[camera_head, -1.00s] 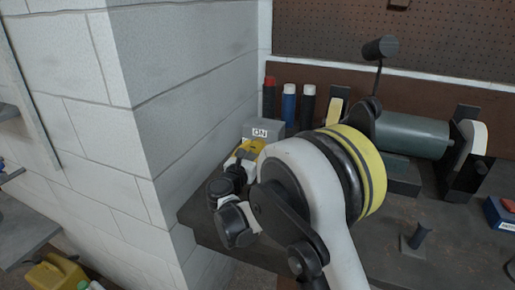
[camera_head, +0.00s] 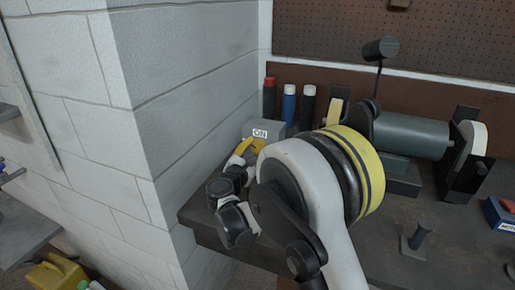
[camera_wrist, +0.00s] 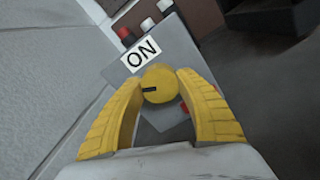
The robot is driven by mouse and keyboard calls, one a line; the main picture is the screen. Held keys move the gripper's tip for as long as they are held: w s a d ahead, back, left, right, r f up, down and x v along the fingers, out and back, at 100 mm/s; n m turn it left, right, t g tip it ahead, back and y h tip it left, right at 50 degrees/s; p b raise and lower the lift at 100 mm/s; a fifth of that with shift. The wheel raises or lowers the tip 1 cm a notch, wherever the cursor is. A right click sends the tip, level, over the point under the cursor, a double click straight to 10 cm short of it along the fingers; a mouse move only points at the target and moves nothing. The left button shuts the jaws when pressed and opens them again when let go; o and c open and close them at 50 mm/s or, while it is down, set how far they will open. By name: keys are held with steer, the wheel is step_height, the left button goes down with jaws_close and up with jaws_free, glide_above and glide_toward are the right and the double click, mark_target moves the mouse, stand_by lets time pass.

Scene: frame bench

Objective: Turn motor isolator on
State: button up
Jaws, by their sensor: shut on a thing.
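The motor isolator is a grey box (camera_head: 262,128) with a white ON label, at the back left of the bench beside the wall. It also shows in the wrist view (camera_wrist: 170,48). Its round yellow knob (camera_wrist: 163,77) has a black mark pointing left in the wrist view, below the ON label. My gripper (camera_wrist: 161,86) is shut on the knob, one yellow finger on each side. In the head view my gripper (camera_head: 241,153) is at the front of the box, and the knob cannot be made out there.
Several spray cans (camera_head: 289,105) stand behind the box. A green bench grinder (camera_head: 412,134) with a lamp-like arm is to the right. A white block wall (camera_head: 185,120) is close on the left. A blue box (camera_head: 500,214) lies at the bench's right.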

steer(key=m, duration=0.6)
steer(key=shift+r+m, duration=0.1)
steer(key=shift+m, duration=0.2)
steer(key=m, duration=0.6)
steer(key=shift+a, duration=0.1)
steer(key=shift+m, duration=0.3)
steer(key=o, duration=1.2)
